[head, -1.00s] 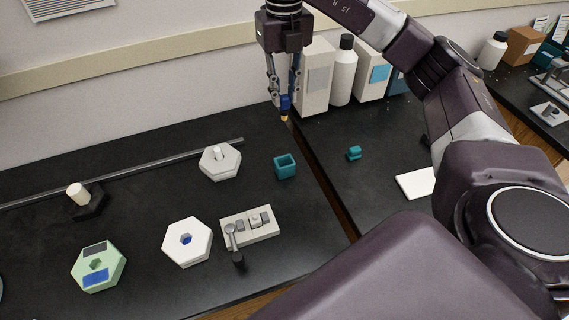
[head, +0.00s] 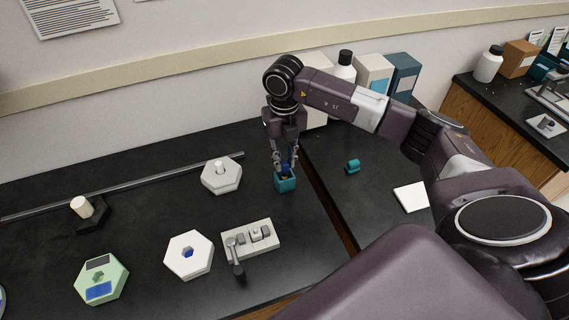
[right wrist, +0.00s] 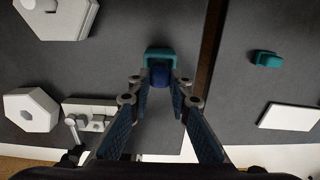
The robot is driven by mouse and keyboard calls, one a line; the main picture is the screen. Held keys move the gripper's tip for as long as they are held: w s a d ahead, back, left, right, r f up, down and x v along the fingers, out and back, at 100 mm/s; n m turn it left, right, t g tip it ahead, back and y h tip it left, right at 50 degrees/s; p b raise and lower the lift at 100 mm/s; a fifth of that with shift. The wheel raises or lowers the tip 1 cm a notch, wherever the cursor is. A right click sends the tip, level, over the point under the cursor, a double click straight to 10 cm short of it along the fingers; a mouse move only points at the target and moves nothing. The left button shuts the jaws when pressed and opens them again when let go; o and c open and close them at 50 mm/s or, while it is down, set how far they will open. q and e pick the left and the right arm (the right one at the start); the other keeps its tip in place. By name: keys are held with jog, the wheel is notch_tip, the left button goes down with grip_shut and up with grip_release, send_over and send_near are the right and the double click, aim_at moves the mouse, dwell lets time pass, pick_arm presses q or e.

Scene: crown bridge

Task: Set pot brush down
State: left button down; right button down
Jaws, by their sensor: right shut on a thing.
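The pot brush is a small blue piece (head: 287,167) between the fingertips of my right gripper (head: 284,162). It also shows in the right wrist view (right wrist: 160,76). The teal square pot (head: 286,185) stands on the black bench directly beneath the gripper, and the brush's lower end is at or inside its opening. The right wrist view shows the teal pot (right wrist: 159,54) around or just behind the blue piece; how deep the brush sits is hidden. My right gripper is shut on the brush. My left gripper is not in view.
A white hexagonal holder (head: 221,176) stands left of the pot. A grey block with small parts (head: 250,239) and another white hexagon (head: 188,256) are nearer. A gap between benches (head: 331,205) runs right of the pot. A small teal piece (head: 352,166) lies beyond it.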

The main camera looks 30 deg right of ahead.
aim_at(285, 163)
notch_tip(285, 163, down, 3)
jog(key=shift+r, duration=0.2)
jog(key=shift+f, duration=0.1)
jog(key=shift+f, duration=0.15)
jog(key=c, duration=1.8)
grip_release()
jog(key=shift+o, duration=0.2)
